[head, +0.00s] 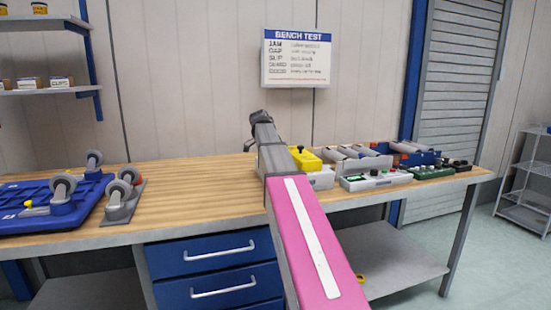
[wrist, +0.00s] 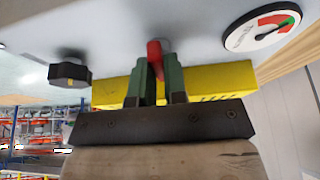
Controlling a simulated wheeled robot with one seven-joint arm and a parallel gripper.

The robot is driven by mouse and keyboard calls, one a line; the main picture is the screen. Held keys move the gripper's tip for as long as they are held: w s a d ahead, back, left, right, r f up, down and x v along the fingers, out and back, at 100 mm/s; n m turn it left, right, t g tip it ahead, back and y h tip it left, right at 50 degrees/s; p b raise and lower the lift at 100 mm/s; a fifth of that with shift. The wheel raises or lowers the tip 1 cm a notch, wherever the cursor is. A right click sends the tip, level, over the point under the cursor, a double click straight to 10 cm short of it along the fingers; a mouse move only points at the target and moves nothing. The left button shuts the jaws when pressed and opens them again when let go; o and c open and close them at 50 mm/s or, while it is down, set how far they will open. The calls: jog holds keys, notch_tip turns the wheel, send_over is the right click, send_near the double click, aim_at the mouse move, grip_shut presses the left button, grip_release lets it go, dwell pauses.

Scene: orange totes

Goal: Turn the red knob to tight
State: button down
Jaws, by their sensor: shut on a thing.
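The red knob (wrist: 155,57) shows in the wrist view between the two green fingers of my gripper (wrist: 160,75), which is shut on it. Only a part of the knob shows past the fingers. A round dial (wrist: 262,32) with a green and red scale and a needle is at the upper right of the wrist view, on the same pale panel (wrist: 200,25). The needle is near the red and green parts; its exact reading is too small to tell. In the head view my arm hides the knob and the gripper tips.
A black knob (wrist: 69,73) sits left of my gripper on the panel. A yellow block (wrist: 225,78) lies close behind the fingers.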

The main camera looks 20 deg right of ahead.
dwell(0.4)
jog(key=c, duration=1.2)
grip_release()
jog(key=shift+o, duration=0.2)
jog(key=v, duration=1)
jog(key=shift+r, duration=0.4)
jog(key=shift+a, duration=0.15)
